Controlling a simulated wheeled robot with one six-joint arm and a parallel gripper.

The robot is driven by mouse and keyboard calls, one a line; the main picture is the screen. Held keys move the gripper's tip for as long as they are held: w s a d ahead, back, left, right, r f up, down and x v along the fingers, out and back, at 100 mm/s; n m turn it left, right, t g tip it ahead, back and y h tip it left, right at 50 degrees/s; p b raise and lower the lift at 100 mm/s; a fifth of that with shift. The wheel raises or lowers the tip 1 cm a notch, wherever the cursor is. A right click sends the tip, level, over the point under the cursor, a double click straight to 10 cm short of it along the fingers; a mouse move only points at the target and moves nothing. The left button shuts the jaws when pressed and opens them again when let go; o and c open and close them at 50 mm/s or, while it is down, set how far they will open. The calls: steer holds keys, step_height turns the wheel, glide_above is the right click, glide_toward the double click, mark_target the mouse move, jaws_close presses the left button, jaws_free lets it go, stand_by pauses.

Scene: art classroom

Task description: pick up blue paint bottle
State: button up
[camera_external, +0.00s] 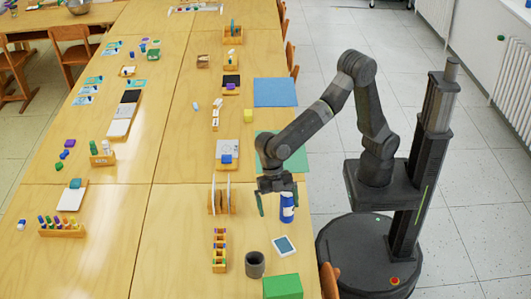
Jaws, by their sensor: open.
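The blue paint bottle (287,209) stands upright on the wooden table near its right edge. It is blue with a white band. My gripper (277,201) points down at the bottle, with its fingers open. One finger hangs to the left of the bottle with a gap between them. The other finger is close to the bottle's upper right side. I cannot tell whether it touches the bottle or whether the bottle is fully between the fingers.
A wooden rack with upright white plates (231,193) stands just left of my gripper. In front are a dark cup (255,264), a small blue-and-white card (285,246) and a green block (283,287). A green mat (295,158) lies behind. Bare table lies left of the rack.

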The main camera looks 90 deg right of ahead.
steer(key=c, duration=0.5)
steer(key=shift+c, duration=0.2)
steer(key=m+t+h+p, duration=0.1)
steer(key=m+h+p, duration=0.35)
steer(key=m, duration=1.25)
glide_toward(287, 198)
steer(key=shift+d+y+p, duration=0.5)
steer(key=shift+d+y, duration=0.15)
steer(key=shift+d, duration=0.05)
steer(key=m, duration=0.1)
steer(key=d+m, duration=0.1)
steer(key=r+m, duration=0.1)
steer(key=m, duration=0.1)
steer(key=shift+s+d+t+h+p, duration=0.15)
steer(key=shift+s+t+h+p, duration=0.15)
steer(key=shift+p, duration=0.1)
step_height(287, 198, down, 8)
steer(key=shift+f, duration=0.2)
steer(key=shift+s+d+f, duration=0.1)
steer(key=shift+d+f, duration=0.05)
steer(key=shift+f, duration=1.15)
steer(key=shift+d+f, duration=0.15)
steer(key=shift+f, duration=1.2)
